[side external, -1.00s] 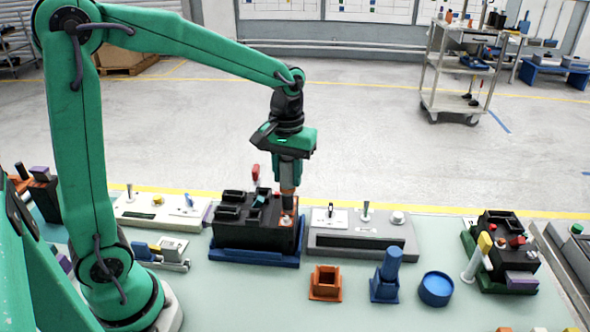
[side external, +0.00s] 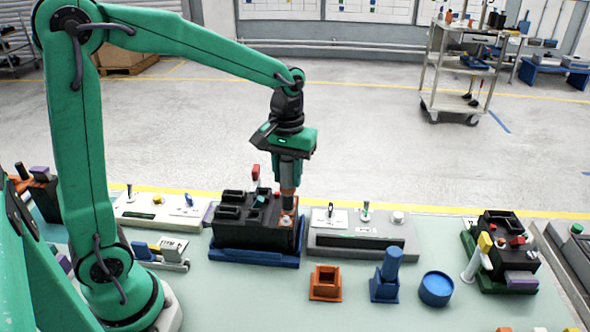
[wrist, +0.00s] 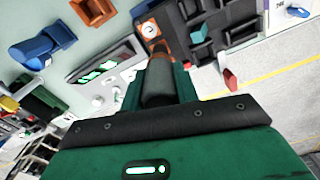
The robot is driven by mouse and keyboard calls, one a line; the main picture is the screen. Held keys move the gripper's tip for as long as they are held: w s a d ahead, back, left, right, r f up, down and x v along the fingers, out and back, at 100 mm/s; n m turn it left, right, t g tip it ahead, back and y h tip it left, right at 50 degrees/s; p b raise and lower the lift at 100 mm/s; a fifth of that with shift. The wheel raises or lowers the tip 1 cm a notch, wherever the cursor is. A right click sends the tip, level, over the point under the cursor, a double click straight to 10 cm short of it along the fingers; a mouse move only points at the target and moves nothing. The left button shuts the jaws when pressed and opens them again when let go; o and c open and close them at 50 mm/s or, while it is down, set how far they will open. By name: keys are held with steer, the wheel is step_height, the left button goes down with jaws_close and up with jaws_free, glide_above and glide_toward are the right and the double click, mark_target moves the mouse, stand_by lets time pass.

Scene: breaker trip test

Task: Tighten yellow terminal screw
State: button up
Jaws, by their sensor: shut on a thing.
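The black breaker block (side external: 240,235) stands in a blue tray (side external: 262,262) near the middle of the table. My gripper (side external: 288,207) points straight down at its right end, with its tips low over an orange-edged corner there. The gripper is shut; what it holds is hidden between its tips, and I see no yellow screw in the side view. In the wrist view the block (wrist: 180,22) is at the top, and a round white face in an orange frame (wrist: 149,30) shows just beyond the tips (wrist: 155,50).
A grey switch panel (side external: 365,238) stands close on the right and a white panel (side external: 160,212) on the left. A red lever (side external: 256,173) rises behind the block. An orange socket (side external: 325,284), blue post (side external: 391,268) and blue cup (side external: 436,288) stand in front.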

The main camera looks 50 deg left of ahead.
mark_target(287, 159)
steer(key=shift+r, duration=0.2)
steer(key=shift+r, duration=2.85)
